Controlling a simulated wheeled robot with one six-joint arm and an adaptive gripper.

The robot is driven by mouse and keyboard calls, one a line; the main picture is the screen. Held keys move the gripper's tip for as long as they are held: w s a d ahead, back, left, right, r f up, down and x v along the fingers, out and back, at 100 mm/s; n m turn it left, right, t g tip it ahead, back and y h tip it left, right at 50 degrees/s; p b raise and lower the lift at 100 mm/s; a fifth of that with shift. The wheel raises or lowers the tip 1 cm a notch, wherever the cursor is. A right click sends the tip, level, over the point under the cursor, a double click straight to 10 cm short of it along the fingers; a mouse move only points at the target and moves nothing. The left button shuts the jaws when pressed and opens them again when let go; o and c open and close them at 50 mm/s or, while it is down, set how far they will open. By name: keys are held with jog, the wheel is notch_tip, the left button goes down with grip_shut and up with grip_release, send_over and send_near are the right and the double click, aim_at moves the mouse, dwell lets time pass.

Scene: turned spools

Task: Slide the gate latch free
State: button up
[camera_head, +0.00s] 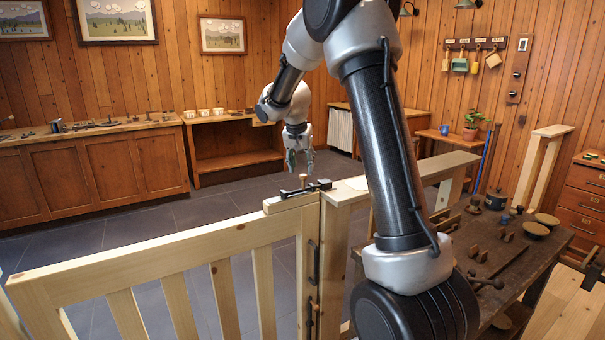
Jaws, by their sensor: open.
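The gate latch (318,186) is a black bar fitting on the top rail, across the joint between the pale wooden gate (160,250) and its post (334,235). A small wooden knob (303,179) stands upright on it. The gate looks closed against the post. My gripper (300,163) points down, open and empty, just above and behind the latch in the picture. It looks apart from the knob; the exact distance cannot be told. My arm crosses the right middle of the view and hides part of the fence behind it.
A dark workbench (515,280) with spools and tools stands at right, close to my arm. A pale fence rail (440,166) runs right from the post. Wooden cabinets (90,175) line the back wall. Grey floor (130,235) lies clear beyond the gate.

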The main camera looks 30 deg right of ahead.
aim_at(303, 175)
jog(key=x, duration=0.4)
jog(key=shift+f, duration=0.1)
grip_shut()
